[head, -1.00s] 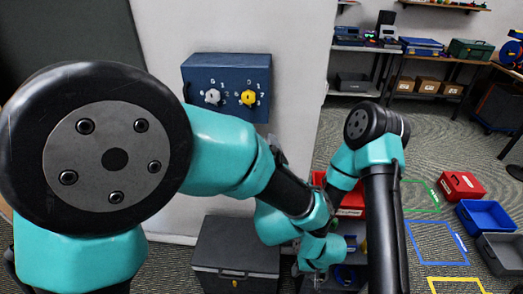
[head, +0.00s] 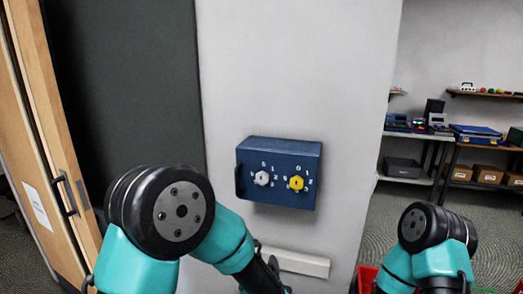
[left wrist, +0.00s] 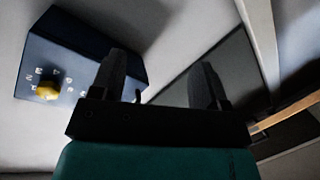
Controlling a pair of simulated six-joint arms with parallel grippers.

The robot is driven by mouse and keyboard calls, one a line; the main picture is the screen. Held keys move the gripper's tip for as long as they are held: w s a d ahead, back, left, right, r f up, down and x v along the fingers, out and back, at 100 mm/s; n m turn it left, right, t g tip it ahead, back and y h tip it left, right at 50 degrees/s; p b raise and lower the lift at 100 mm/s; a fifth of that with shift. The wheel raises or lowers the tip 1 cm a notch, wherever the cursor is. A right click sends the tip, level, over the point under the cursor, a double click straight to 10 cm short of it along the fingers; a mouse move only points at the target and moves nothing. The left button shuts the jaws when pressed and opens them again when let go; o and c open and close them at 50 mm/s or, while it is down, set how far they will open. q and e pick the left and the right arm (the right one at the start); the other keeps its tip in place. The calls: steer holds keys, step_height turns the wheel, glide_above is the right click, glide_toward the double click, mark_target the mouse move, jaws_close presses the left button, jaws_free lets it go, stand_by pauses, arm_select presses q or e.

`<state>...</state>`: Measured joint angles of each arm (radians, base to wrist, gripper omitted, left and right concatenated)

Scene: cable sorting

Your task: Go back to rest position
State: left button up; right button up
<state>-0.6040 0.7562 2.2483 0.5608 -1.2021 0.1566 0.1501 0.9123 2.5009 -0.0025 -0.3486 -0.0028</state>
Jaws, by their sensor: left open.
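My left gripper (left wrist: 160,88) shows in the left wrist view with its two dark fingers apart and nothing between them. The wall-mounted blue box (left wrist: 75,50) with a yellow knob is beyond it to the left in that view. In the head view my left arm is folded at the lower middle and my right arm stands at the lower right.
The blue box (head: 278,160) with a white and a yellow knob hangs on the pale wall (head: 300,60). A wooden door (head: 45,120) is at the far left. Shelves (head: 440,145) with boxes stand at the back right. Part of a red bin (head: 367,278) shows at the bottom.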

arm_select(q)
steer(key=s+a+f+m+g, duration=0.1)
steer(key=a+f+g, duration=0.3)
steer(key=a+f, duration=0.55)
steer(key=s+a+f+m+g, duration=0.1)
steer(key=s+a+f+g, duration=0.4)
steer(key=s+f, duration=0.4)
steer(key=s+a+f+m+g+h, duration=0.1)
steer(key=s+a+f+g, duration=0.4)
steer(key=s+a+f, duration=0.3)
step_height(320, 180, down, 2)
steer(key=shift+s+a+f+g+h, duration=0.2)
steer(key=shift+s+g+h, duration=0.1)
steer(key=shift+s, duration=0.9)
